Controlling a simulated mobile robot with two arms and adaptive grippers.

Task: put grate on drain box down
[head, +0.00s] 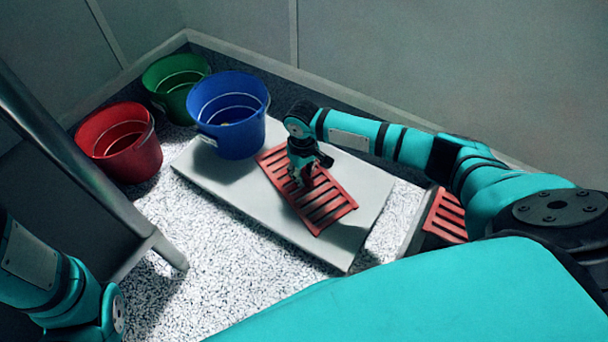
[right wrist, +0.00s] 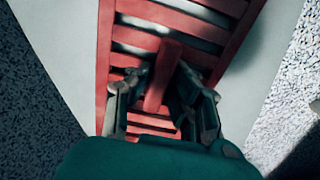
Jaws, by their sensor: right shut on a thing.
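A red slatted grate (head: 324,208) is over the pale flat board in the head view. It fills the upper middle of the right wrist view (right wrist: 228,38). My right gripper (head: 304,182) is shut on the raised red bar in the grate's middle, with a finger on each side of it in the right wrist view (right wrist: 162,95). A dark shadow lies by the grate's lower right end; I cannot tell how far it is above the board. A drain box (head: 409,238) with red slats inside shows at right, partly hidden by my arm. My left gripper is out of view.
The pale board (head: 215,180) lies on speckled floor. A blue bucket (head: 232,135) stands on its far left part; green (head: 163,72) and red (head: 118,150) buckets stand further left. A grey metal post (head: 80,165) is at left, walls behind. Floor is clear in front of the board.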

